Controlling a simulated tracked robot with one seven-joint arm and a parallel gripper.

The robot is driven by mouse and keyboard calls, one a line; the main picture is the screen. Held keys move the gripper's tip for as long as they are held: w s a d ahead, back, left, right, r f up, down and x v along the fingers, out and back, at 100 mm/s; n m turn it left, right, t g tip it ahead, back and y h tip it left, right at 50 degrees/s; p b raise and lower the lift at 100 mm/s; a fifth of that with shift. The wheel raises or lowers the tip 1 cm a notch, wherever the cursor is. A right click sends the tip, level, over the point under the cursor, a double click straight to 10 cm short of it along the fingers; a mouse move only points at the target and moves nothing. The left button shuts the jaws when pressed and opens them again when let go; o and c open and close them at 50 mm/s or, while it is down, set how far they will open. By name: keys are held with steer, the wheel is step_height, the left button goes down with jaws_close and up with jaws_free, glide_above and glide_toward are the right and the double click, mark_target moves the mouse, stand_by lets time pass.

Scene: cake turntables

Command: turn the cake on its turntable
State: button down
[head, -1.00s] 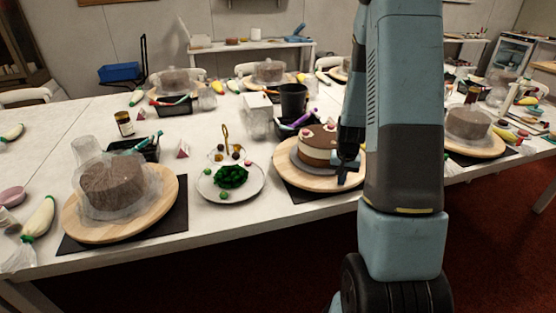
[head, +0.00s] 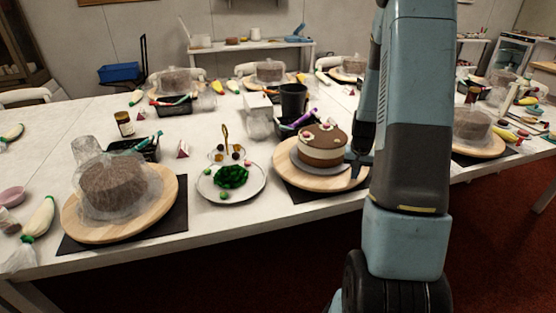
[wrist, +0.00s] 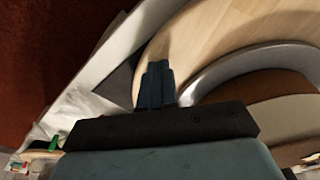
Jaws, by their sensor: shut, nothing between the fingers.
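The cake (head: 322,154), with a brown top, cream band and small pink and white decorations, stands on a grey disc on the round wooden turntable (head: 296,176). In the wrist view the turntable (wrist: 215,35) fills the upper right, with the grey disc's rim (wrist: 235,66) and the cake's brown side (wrist: 262,90) below it. My gripper (head: 352,170) is at the right side of the cake, over the turntable. In the wrist view my gripper (wrist: 157,68) has its fingers together and empty, left of the disc's rim. I cannot tell whether the fingertips touch the wood.
A plate of green pieces (head: 231,181) stands left of the turntable. A dark bin (head: 293,98) and a black tray with coloured tools stand behind the cake. A wrapped cake (head: 113,185) on another turntable is at left. The table's front edge is close.

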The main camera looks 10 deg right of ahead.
step_height(320, 180, up, 2)
steer(key=shift+r, duration=0.1)
steer(key=a, duration=0.3)
steer(key=s+a, duration=0.1)
steer(key=a, duration=0.2)
steer(key=s+a, duration=0.1)
steer(key=a, duration=0.2)
steer(key=shift+a, duration=0.3)
glide_above(303, 181)
steer(key=shift+s+a, duration=0.15)
steer(key=shift+s, duration=0.05)
steer(key=shift+f, duration=0.2)
steer(key=shift+f, duration=1.2)
